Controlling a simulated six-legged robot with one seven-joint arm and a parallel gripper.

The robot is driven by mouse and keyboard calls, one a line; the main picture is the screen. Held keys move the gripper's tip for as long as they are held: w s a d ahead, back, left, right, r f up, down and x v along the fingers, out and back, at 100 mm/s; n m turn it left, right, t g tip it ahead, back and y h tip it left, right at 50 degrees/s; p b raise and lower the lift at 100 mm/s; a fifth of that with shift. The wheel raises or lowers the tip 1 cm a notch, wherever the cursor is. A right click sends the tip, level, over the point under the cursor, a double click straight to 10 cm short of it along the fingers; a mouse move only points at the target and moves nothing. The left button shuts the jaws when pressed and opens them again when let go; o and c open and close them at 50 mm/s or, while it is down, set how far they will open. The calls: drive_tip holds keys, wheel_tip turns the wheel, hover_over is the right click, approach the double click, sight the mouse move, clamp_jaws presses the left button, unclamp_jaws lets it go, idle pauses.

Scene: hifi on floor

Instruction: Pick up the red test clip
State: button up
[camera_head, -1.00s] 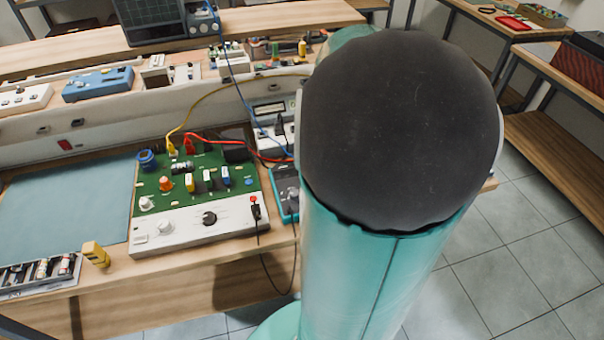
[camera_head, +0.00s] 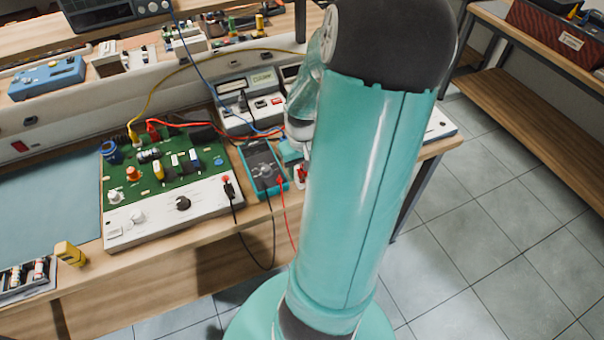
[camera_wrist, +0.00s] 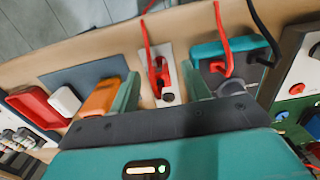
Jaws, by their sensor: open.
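The red test clip (camera_wrist: 159,76) lies on a small pale plate in the wrist view, with a red lead rising from it. In the head view, a small red piece (camera_head: 301,173) that seems to be the same clip shows beside my arm, near the bench's front edge. My gripper (camera_wrist: 160,80) is open, its two green fingers on either side of the clip in the picture. I cannot tell whether either finger touches it. In the head view my arm hides most of the gripper.
A teal multimeter (camera_head: 264,168) stands left of the clip, with red and black leads hanging over the bench edge. A green circuit board (camera_head: 170,170) is further left. In the wrist view, an orange block (camera_wrist: 101,97) sits close beside the left finger, with a red tray (camera_wrist: 36,106) beyond.

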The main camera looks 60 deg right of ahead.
drive_tip(key=shift+f, duration=0.45)
drive_tip(key=shift+c, duration=0.2)
drive_tip(key=c, duration=0.9)
drive_tip(key=shift+r, duration=0.1)
drive_tip(key=shift+r, duration=0.6)
drive_tip(key=a+r, duration=1.2)
drive_tip(key=a, duration=0.2)
drive_tip(key=shift+w+a+r, duration=0.1)
drive_tip(key=shift+w+r, duration=0.05)
drive_tip(key=shift+r, duration=3.25)
